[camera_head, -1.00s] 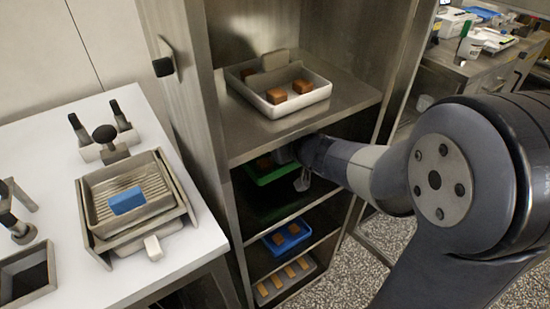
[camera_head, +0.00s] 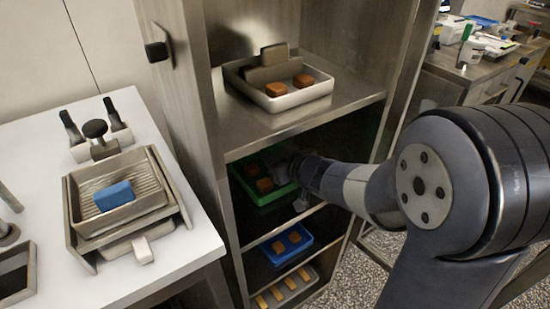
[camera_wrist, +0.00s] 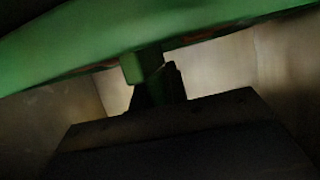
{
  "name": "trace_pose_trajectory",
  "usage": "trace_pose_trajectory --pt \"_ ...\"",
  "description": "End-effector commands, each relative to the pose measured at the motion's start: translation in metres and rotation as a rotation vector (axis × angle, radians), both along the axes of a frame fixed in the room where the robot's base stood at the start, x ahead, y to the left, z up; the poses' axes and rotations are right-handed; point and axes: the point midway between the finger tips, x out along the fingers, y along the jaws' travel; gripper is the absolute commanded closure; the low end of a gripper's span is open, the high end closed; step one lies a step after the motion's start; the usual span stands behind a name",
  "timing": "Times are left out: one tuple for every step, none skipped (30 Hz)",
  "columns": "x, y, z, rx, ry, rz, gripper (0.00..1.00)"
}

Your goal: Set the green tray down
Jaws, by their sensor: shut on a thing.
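The green tray (camera_head: 248,188) is inside the steel cabinet, at the level below the top shelf, with brown blocks (camera_head: 265,185) in it. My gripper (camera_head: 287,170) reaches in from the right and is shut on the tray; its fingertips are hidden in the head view. In the wrist view the tray's green side (camera_wrist: 80,50) fills the top, and a green tab (camera_wrist: 143,66) hangs down at the dark jaws (camera_wrist: 160,84). I cannot tell whether the tray's underside touches a shelf.
The top cabinet shelf (camera_head: 345,101) holds a white tray (camera_head: 300,101) with brown blocks. Below the green tray are a blue tray (camera_head: 270,251) and a pale tray (camera_head: 262,301). A white table (camera_head: 195,255) with a ridged metal tray and blue block stands at left.

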Motion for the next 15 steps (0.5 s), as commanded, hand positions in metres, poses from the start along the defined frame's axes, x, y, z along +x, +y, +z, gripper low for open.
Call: trace_pose_trajectory --pt "0.0001 0.0002 -0.0022 0.001 -0.001 0.000 1.00" --pt "0.0001 0.0002 -0.0033 0.001 -0.001 0.001 1.00" --pt "-0.0002 0.0000 -0.0031 -0.001 0.001 0.000 0.83" --pt "-0.0002 0.0000 -0.0028 -0.001 0.001 0.000 0.81" --pt "-0.0002 0.0000 -0.0028 -0.001 0.001 0.000 0.78" --pt "-0.0002 0.0000 -0.0027 -0.001 0.001 0.000 0.75" --pt "-0.0002 0.0000 -0.0028 -0.001 0.001 0.000 0.72" --pt "-0.0002 0.0000 -0.0028 -0.001 0.001 0.000 0.70" --pt "-0.0002 0.0000 -0.0028 -0.001 0.001 0.000 0.67" --pt "-0.0002 0.0000 -0.0027 -0.001 0.001 0.000 0.64" --pt "-0.0002 0.0000 -0.0027 -0.001 0.001 0.000 0.64" --pt "-0.0002 0.0000 -0.0027 -0.001 0.001 0.000 0.64" --pt "-0.0002 0.0000 -0.0027 -0.001 0.001 0.000 0.64" --pt "-0.0002 0.0000 -0.0027 -0.001 0.001 0.000 0.64" --pt "-0.0002 0.0000 -0.0027 -0.001 0.001 0.000 0.64"
